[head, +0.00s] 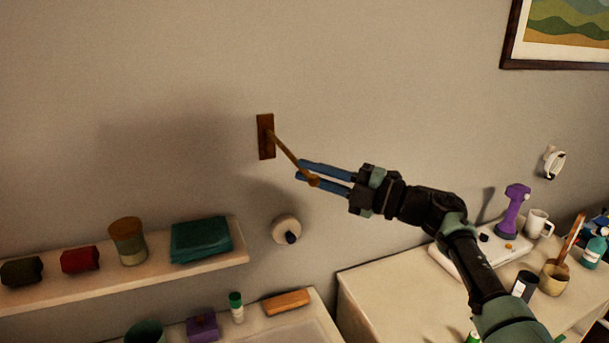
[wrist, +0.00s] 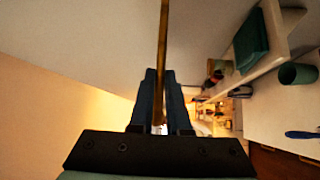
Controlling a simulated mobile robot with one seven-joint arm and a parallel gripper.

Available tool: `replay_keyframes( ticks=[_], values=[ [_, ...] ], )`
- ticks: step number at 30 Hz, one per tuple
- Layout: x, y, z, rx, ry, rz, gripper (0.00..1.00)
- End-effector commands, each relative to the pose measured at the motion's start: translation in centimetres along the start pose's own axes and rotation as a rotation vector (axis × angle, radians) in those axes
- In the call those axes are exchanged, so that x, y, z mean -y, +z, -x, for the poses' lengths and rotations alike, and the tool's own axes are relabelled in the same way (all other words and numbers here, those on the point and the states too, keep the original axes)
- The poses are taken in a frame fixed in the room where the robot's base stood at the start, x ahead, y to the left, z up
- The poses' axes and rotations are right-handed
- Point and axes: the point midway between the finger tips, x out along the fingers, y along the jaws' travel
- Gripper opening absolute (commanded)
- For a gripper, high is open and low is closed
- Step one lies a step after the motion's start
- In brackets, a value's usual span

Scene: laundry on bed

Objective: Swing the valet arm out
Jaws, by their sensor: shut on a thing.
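The valet arm (head: 287,153) is a thin brass-brown rod. It sticks out from a wooden wall plate (head: 265,136) and slopes down to the right. My gripper (head: 307,174) has blue fingers and is shut on the rod near its free end. In the wrist view the rod (wrist: 163,50) runs from the top edge down to my gripper (wrist: 158,100), between the dark fingers. The far tip of the rod is partly hidden by the fingers.
A wall shelf (head: 120,279) at lower left holds a folded teal cloth (head: 202,239), a jar (head: 128,240) and rolled cloths. A round white wall fixture (head: 286,230) is below my gripper. A counter (head: 390,290) with several items stands at right. The wall around the rod is bare.

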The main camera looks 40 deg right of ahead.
Motion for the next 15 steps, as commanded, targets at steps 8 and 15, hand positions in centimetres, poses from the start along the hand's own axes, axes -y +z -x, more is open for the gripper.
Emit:
replay_keyframes(
  ticks=[8, 15],
  values=[
    [-0.17, 0.08, 0.36, -0.002, 0.001, -0.001, 0.00],
    [-0.21, 0.11, 0.38, 0.000, 0.003, -0.002, 0.18]
  ],
)
